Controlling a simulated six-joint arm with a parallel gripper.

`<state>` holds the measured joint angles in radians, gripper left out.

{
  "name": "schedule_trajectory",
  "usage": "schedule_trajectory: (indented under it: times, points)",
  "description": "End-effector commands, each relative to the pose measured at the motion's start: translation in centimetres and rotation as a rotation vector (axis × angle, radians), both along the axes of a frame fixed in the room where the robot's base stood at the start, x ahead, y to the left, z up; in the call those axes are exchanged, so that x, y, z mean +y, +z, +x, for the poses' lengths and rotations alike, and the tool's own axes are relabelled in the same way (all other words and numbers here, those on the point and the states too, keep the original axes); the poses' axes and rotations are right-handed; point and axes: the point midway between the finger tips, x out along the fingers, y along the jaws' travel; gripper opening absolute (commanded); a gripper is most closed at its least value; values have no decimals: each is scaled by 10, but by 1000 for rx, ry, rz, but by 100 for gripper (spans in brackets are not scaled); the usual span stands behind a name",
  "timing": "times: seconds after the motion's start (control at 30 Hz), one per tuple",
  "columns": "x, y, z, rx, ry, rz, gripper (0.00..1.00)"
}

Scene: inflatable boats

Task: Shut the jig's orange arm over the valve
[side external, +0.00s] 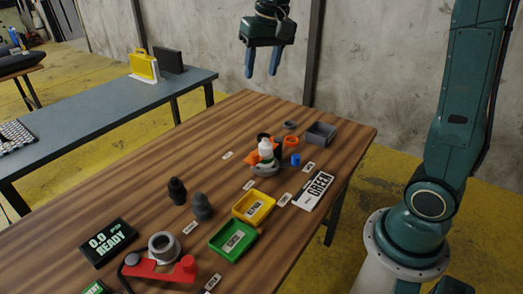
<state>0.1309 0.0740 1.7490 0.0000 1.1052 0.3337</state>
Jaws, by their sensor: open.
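The jig (264,170) looks like a small round grey base near the far right part of the wooden table. Its orange arm (252,158) shows as an orange piece at the base's left side; its angle is too small to read clearly. A white, bottle-like part (265,148) stands upright at the jig; I cannot tell whether it is the valve or stands in front of it. My gripper (261,74) hangs high above the table's far end, well above the jig. Its two blue fingers point down, apart and empty.
Near the jig are an orange ring (291,141), a grey bin (321,133) and a small blue part (295,160). Yellow (267,198) and green (222,252) trays, dark cylinders (201,207), a red fixture (160,272) and a display (108,242) stand nearer. The table's left middle is clear.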

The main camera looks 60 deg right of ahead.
Motion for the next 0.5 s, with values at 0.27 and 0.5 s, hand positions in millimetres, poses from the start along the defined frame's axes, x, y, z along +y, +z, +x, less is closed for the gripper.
schedule_trajectory:
  times: [0.27,0.5]
  points:
    - [10,9,-29,-33,54,-13,47]
    - [18,13,-53,-60,101,-25,47]
